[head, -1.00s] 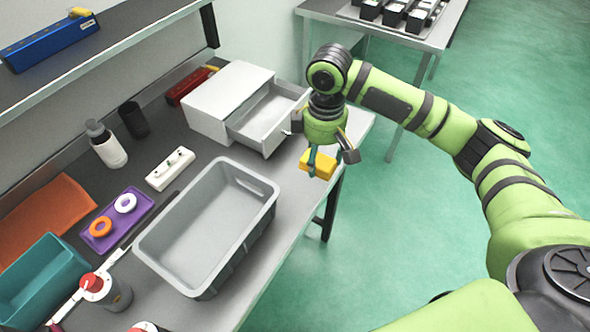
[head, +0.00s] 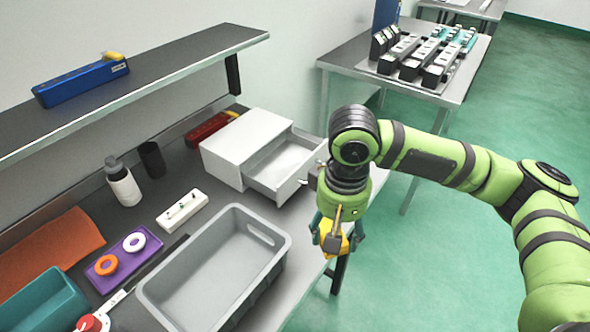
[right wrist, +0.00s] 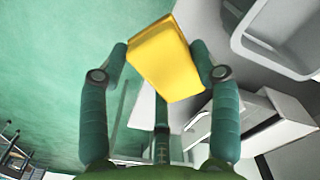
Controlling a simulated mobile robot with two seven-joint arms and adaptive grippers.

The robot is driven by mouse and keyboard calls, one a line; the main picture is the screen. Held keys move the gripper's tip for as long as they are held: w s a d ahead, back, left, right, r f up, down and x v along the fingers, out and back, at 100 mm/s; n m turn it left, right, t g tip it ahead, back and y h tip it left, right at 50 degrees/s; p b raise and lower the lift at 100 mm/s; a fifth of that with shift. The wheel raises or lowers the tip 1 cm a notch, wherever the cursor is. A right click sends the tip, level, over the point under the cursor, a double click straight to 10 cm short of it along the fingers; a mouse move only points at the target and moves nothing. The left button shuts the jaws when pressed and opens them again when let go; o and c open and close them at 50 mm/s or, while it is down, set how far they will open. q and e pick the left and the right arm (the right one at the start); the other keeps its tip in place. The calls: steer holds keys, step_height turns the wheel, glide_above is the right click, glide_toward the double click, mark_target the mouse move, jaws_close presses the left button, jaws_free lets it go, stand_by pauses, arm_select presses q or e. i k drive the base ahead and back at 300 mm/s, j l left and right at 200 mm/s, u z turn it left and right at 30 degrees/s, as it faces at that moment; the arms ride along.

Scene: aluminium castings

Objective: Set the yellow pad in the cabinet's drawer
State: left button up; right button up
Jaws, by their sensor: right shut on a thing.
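My right gripper (head: 338,235) is shut on the yellow pad (head: 345,247), a thick yellow block, and holds it in the air off the table's right edge. In the right wrist view the pad (right wrist: 166,58) sits between the two green fingers (right wrist: 163,68). The white cabinet (head: 243,140) stands at the back right of the table. Its drawer (head: 299,187) is pulled open to the right and looks empty. The gripper is in front of and to the right of the drawer, apart from it. My left gripper is not in view.
A grey tub (head: 151,295) stands on the table left of the gripper. A shelf (head: 190,62) overhangs the back. Open floor is on the right.

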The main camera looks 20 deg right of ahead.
mark_target(283, 167)
steer(key=i+l, duration=0.15)
steer(key=l, duration=0.2)
steer(key=i+l, duration=0.15)
steer(key=l, duration=0.2)
steer(key=i+l, duration=0.15)
steer(key=l, duration=0.2)
steer(key=i+l+u, duration=0.1)
steer(key=l, duration=0.25)
steer(key=l+u, duration=0.1)
steer(key=u, duration=0.25)
steer(key=i+l+u, duration=0.1)
steer(key=u, duration=0.3)
steer(key=l+u, duration=0.15)
steer(key=u, duration=0.2)
